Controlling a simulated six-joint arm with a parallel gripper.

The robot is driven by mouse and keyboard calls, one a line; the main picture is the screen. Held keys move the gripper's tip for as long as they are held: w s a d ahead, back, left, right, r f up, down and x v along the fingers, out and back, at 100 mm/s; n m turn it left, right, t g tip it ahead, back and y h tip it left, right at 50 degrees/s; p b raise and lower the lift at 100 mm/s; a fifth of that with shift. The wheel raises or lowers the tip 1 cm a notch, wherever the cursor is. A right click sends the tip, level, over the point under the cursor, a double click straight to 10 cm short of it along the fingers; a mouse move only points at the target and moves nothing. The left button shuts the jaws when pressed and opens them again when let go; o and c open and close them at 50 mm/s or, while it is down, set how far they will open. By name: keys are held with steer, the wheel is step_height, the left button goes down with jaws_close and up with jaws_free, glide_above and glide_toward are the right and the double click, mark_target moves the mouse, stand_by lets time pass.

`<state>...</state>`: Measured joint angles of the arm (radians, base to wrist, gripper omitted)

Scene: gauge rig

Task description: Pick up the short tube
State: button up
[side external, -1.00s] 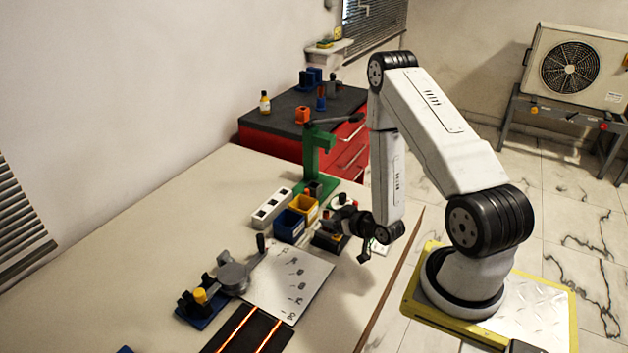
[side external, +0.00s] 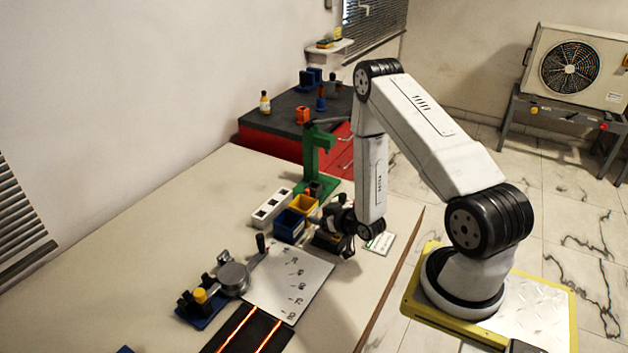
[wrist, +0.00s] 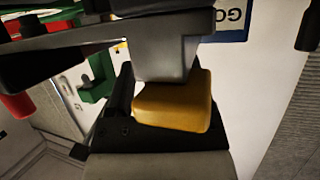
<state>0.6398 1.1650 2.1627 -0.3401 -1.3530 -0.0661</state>
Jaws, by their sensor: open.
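My gripper (side external: 346,248) is open and low over the right part of the table, just by a black block (side external: 326,243). In the wrist view, a brownish-yellow piece with rounded edges (wrist: 172,104) sits against a dark block (wrist: 115,130), with a dark grey finger-like part directly above it. It may be the short tube, but I cannot tell from its shape. No other tube is clear in the side view, where my gripper and wrist hide part of the black block.
A blue bin (side external: 289,225) and a yellow bin (side external: 303,204) stand left of my gripper, beside a white socketed block (side external: 271,208). A green stand (side external: 318,160) rises behind. A marked sheet (side external: 297,276) lies in front. A label card (side external: 381,243) lies to the right.

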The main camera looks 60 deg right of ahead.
steer(key=shift+c, duration=0.2)
jaws_close()
steer(key=shift+r, duration=0.1)
step_height(320, 180, up, 10)
stand_by(1.1)
stand_by(0.5)
